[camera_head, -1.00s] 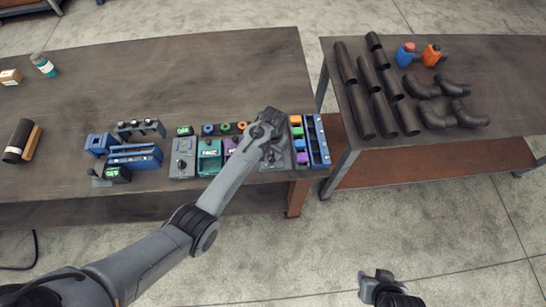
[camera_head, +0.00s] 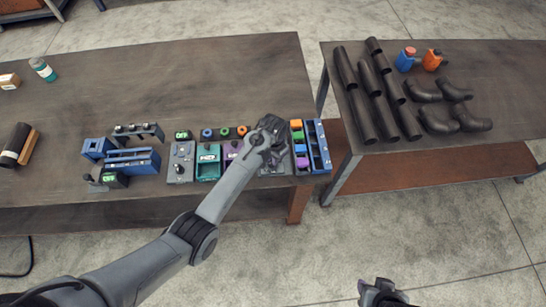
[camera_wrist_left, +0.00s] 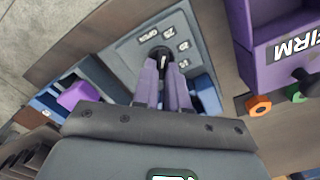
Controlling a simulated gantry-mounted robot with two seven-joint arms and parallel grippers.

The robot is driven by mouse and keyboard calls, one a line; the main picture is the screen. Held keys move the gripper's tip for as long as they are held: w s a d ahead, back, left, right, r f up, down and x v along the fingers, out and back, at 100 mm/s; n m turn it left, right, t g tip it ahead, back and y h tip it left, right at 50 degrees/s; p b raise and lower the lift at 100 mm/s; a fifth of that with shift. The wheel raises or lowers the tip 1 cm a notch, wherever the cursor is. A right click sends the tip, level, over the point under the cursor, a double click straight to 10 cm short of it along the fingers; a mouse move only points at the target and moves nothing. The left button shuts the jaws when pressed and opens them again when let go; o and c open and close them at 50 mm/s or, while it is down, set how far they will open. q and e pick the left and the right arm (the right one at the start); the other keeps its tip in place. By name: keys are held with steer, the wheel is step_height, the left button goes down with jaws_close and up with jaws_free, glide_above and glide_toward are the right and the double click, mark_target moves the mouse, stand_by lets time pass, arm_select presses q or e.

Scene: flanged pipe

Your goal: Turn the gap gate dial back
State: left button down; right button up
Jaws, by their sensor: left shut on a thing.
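The gap gate dial (camera_wrist_left: 161,54) is a small black knob on a grey panel (camera_wrist_left: 130,55) marked OPEN and with several numbers. In the left wrist view the two purple-grey fingers of my left gripper (camera_wrist_left: 163,68) are shut on this knob, one on each side. In the head view my left gripper (camera_head: 272,155) is over the right end of the device row and hides the knob and most of its panel. My right gripper (camera_head: 380,289) is at the bottom edge, away from the tables, partly cut off; its jaws cannot be made out.
A purple CONFIRM box (camera_wrist_left: 275,55) stands beside the dial panel. A teal box (camera_head: 208,163) and a grey box (camera_head: 181,162) stand to the left in the head view. A blue tray (camera_head: 318,146) with coloured blocks is close on the right. Black pipes (camera_head: 376,85) lie on the other table.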

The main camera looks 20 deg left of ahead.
arm_select(q)
steer(key=shift+r+n+p, duration=0.15)
steer(key=shift+n+p, duration=0.65)
steer(key=shift+p, duration=0.2)
steer(key=shift+a+n+p, duration=0.15)
steer(key=shift+n+p, duration=1.6)
steer(key=shift+n, duration=0.45)
steer(key=shift+a+n+p, duration=0.15)
steer(key=shift+n+p, duration=0.3)
steer(key=shift+n, duration=0.55)
steer(key=shift+f, duration=0.2)
steer(key=c, duration=1.2)
jaws_free()
steer(key=shift+o, duration=0.2)
